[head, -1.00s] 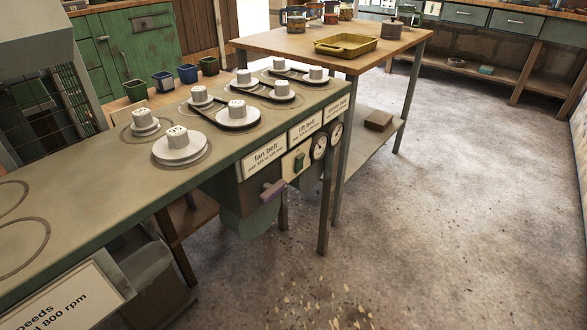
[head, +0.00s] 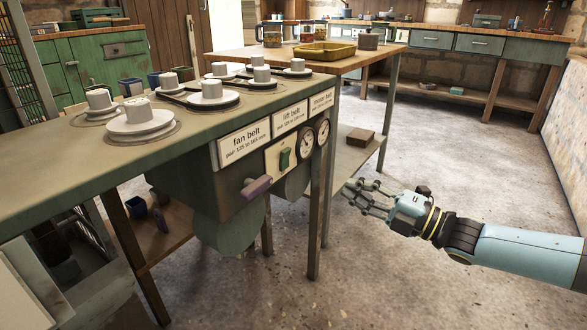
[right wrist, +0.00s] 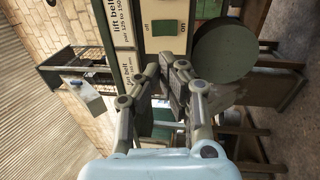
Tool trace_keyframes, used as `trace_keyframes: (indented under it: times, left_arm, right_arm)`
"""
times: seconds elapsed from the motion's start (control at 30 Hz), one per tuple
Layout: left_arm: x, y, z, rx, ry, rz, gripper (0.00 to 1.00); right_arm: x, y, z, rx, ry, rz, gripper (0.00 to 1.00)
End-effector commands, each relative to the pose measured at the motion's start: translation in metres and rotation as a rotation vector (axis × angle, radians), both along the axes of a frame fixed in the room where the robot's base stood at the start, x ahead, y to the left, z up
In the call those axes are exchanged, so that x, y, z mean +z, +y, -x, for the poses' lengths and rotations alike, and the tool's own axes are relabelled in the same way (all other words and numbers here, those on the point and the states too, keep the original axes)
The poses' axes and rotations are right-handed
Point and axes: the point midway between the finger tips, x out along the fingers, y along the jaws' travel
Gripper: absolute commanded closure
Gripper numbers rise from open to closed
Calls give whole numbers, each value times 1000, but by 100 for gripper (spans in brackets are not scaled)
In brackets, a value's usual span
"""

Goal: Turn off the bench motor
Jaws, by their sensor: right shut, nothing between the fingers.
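The green motor switch (head: 285,158) sits on a cream plate on the bench's front panel, beside the gauges. In the right wrist view the green switch (right wrist: 166,27) lies between the words "off" and "on"; which side is pressed in I cannot tell. The green rounded motor housing (head: 229,225) hangs under the bench. My right gripper (head: 360,196) is shut and empty, in front of the bench, to the right of and below the switch in the head view. In the wrist view its fingers (right wrist: 168,72) point toward the panel, apart from the switch. My left gripper is out of view.
A purple-handled lever (head: 257,187) sticks out left of the switch. Two round gauges (head: 307,143) are at its right. The bench top (head: 60,150) carries several pulleys with belts. A wooden table (head: 235,57) with a yellow tray stands behind. The floor at right is clear.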

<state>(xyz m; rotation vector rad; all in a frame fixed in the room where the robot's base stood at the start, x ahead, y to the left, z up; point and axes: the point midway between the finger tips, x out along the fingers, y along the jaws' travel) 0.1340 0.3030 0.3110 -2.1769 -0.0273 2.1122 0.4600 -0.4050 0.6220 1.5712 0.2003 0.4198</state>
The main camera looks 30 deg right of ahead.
Motion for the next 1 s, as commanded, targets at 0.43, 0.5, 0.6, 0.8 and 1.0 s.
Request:
trace_keyframes:
  times: [0.43, 0.5, 0.6, 0.8, 1.0]
  left_arm:
    - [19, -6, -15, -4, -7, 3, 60]
    - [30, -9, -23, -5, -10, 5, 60]
    - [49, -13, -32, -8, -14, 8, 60]
    - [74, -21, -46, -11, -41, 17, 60]
    - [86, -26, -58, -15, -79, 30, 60]
  right_arm:
    - [2, 10, -25, -1, -1, -2, 100]
    - [3, 15, -37, -1, 0, -2, 100]
    - [5, 23, -55, -2, 0, -2, 100]
    - [10, 38, -92, -2, 0, -2, 100]
    - [15, 49, -118, -3, 2, -3, 100]
